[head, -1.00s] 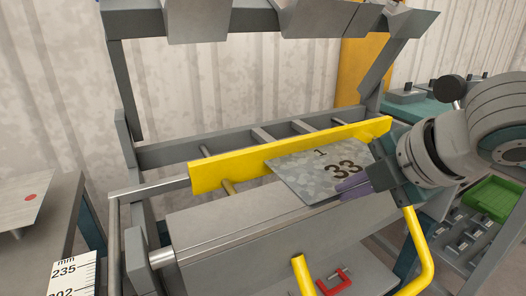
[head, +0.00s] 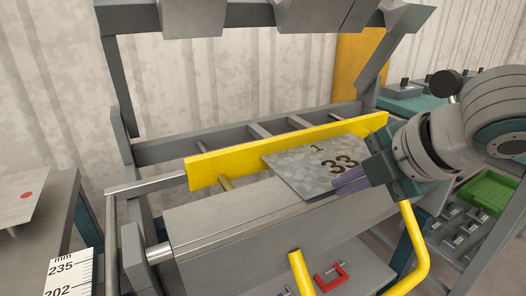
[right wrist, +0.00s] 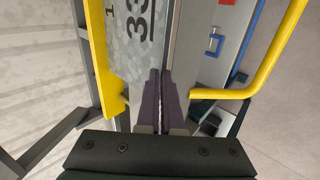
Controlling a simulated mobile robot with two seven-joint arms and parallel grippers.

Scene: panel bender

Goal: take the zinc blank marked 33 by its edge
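The zinc blank marked 33 (head: 300,176) is a mottled grey sheet with a small 1 and a large 33. In the head view it lies tilted between the yellow bar and the front of the bender. It also shows in the right wrist view (right wrist: 120,45). My right gripper (head: 338,185) is at its near right edge, its purple fingers nearly together with the edge between them. In the right wrist view the fingers (right wrist: 161,72) straddle the sheet's long edge; the contact itself is partly hidden. My left gripper is not in view.
A long yellow bar (head: 225,167) stands just behind the blank. A bent yellow tube (head: 418,250) rises at the front right. A red clamp (head: 330,280) lies low in front. A green tray (head: 490,190) is at right, a table (head: 45,225) at left.

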